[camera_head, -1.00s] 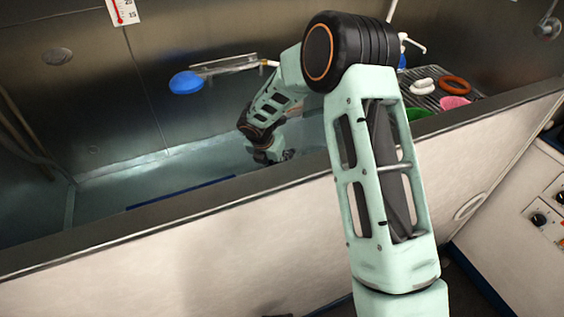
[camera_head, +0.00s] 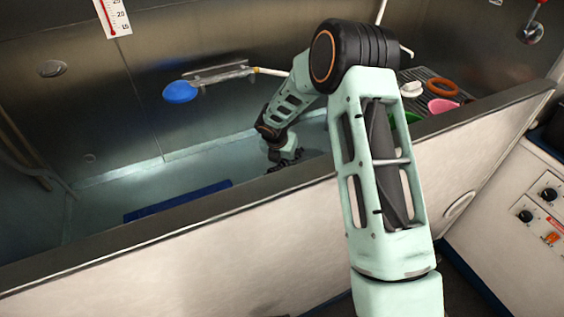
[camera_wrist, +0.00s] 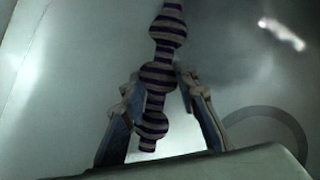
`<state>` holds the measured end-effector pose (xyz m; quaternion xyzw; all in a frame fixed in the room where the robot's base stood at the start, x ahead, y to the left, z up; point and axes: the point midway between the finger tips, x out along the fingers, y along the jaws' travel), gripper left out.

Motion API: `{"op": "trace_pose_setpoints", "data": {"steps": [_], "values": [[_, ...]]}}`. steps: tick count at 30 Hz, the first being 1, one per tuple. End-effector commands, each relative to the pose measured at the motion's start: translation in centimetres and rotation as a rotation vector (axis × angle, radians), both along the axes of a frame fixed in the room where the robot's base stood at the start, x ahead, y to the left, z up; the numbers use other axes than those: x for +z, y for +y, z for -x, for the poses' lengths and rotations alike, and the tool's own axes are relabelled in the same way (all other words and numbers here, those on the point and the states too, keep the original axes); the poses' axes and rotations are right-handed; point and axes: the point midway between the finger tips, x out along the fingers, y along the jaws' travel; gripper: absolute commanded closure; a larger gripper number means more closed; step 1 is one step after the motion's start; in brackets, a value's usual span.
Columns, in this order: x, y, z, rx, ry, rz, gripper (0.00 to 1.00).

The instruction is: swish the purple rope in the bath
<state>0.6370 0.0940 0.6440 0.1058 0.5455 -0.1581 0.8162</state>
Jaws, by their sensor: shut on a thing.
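The purple rope (camera_wrist: 159,76) is striped purple and pale, with several knots along it. In the wrist view it runs from the top edge down between the fingers of my gripper (camera_wrist: 160,108), which is shut on it near a knot. In the head view my gripper (camera_head: 287,158) is low inside the bath (camera_head: 110,197), behind the front wall's rim. The rope cannot be made out in the head view.
A blue mat (camera_head: 178,201) lies in the bath left of my gripper. A blue round-headed brush (camera_head: 181,92) is by the back wall. A grated shelf at right holds an orange ring (camera_head: 443,87), a pink bowl (camera_head: 442,105) and a green one (camera_head: 404,118).

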Motion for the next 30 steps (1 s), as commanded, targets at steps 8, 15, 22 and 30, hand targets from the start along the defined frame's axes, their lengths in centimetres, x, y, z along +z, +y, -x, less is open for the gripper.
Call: {"op": "trace_pose_setpoints", "data": {"steps": [8,15,22,30], "values": [[0.0,3.3,1.3,0.003,-0.001,0.001,0.99],[0.0,5.6,2.3,0.002,-0.001,0.000,0.99],[0.1,5.4,2.3,-0.002,0.000,0.000,0.99],[0.2,2.4,1.0,-0.002,0.000,-0.001,0.99]]}}
